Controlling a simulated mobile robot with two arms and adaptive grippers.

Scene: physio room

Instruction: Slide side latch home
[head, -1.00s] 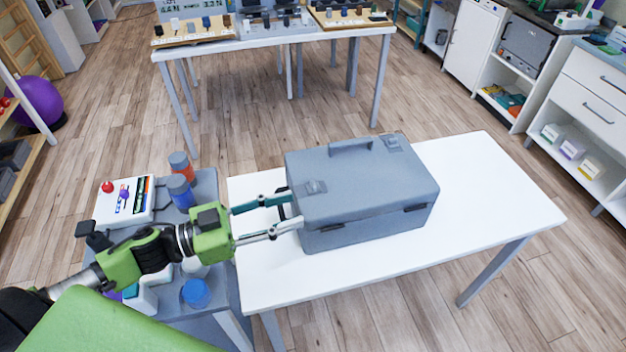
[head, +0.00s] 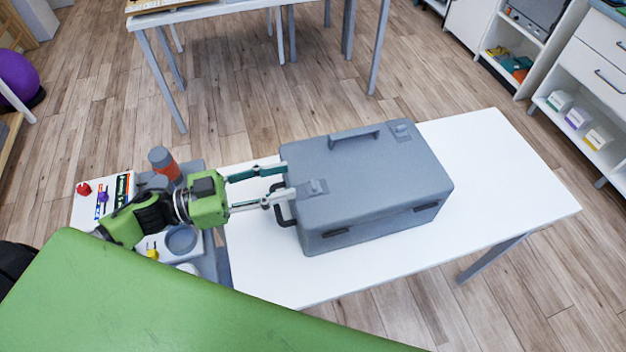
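A grey case (head: 375,175) with a closed lid lies on a white table (head: 490,200). Small fittings sit on its lid, one near the left end (head: 315,187) and one at the back right (head: 402,131). Two dark latches show on the front face, left (head: 337,232) and right (head: 427,207). I cannot tell which fitting is the side latch; the left end face is mostly hidden. My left gripper (head: 289,181) is at the left end, its two fingers spread with nothing visible between them. Contact is unclear. My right gripper is not in view.
A dark loop handle (head: 281,205) sticks out from the case's left end, close to the lower finger. A grey carry handle (head: 355,134) stands on the lid. A side stand at left holds an orange-and-grey bottle (head: 163,163) and a red-button box (head: 84,189). The table's right part is clear.

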